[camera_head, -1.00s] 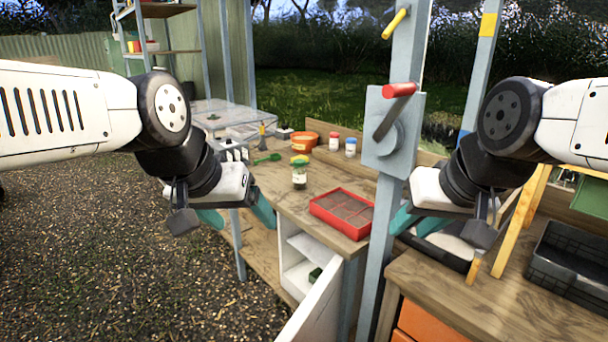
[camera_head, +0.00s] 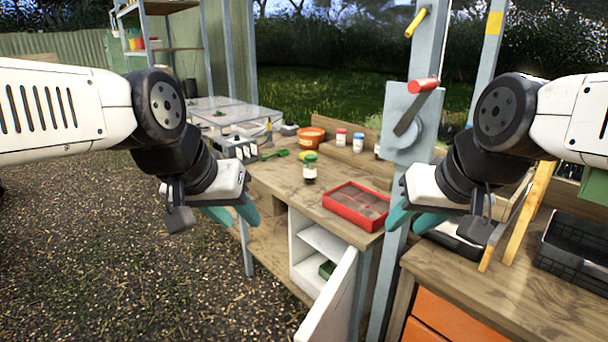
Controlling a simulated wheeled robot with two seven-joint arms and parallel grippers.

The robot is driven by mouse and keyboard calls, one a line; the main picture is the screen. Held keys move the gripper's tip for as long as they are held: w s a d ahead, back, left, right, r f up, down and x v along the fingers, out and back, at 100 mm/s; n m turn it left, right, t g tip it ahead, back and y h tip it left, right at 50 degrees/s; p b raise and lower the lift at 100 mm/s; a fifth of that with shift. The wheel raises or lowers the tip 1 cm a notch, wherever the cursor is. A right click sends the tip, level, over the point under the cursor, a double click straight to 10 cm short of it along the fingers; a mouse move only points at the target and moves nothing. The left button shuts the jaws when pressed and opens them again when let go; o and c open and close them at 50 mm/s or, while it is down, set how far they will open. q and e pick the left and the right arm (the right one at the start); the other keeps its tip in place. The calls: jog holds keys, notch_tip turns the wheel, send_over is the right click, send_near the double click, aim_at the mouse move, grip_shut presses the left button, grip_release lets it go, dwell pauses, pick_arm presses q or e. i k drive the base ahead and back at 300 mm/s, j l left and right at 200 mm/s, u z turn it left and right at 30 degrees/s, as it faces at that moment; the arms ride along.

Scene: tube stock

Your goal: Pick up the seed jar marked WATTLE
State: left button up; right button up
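Several small seed jars stand on the wooden bench (camera_head: 285,185), but their labels are too small to read, so I cannot tell which is WATTLE. A green-lidded jar (camera_head: 310,171) stands upright near the bench's middle. A red-lidded jar (camera_head: 341,138) and a blue-lidded jar (camera_head: 358,143) stand farther back. Another jar (camera_head: 377,151) is partly hidden by the grey post. My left gripper (camera_head: 236,217) is open and empty, left of the green-lidded jar and nearer to me. My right gripper (camera_head: 413,222) is open and empty, right of the red tray.
A red seed tray (camera_head: 354,211) lies on the bench's front. An orange pot (camera_head: 311,138) and green scoop (camera_head: 274,155) are behind. A grey post (camera_head: 388,255) with a crank stands before the bench's right end. A white cabinet door (camera_head: 330,305) hangs open below.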

aim_at(310, 168)
jog(key=j, duration=0.7)
jog(key=k+j+z, duration=0.1)
jog(key=j, duration=0.65)
jog(key=i+j, duration=0.3)
jog(key=j, duration=0.15)
jog(key=i+j+z, duration=0.1)
jog(key=i+j, duration=0.2)
jog(key=j, duration=0.15)
jog(key=i+z, duration=0.15)
jog(key=i, duration=0.9)
jog(key=i+l, duration=0.25)
jog(key=l, duration=0.1)
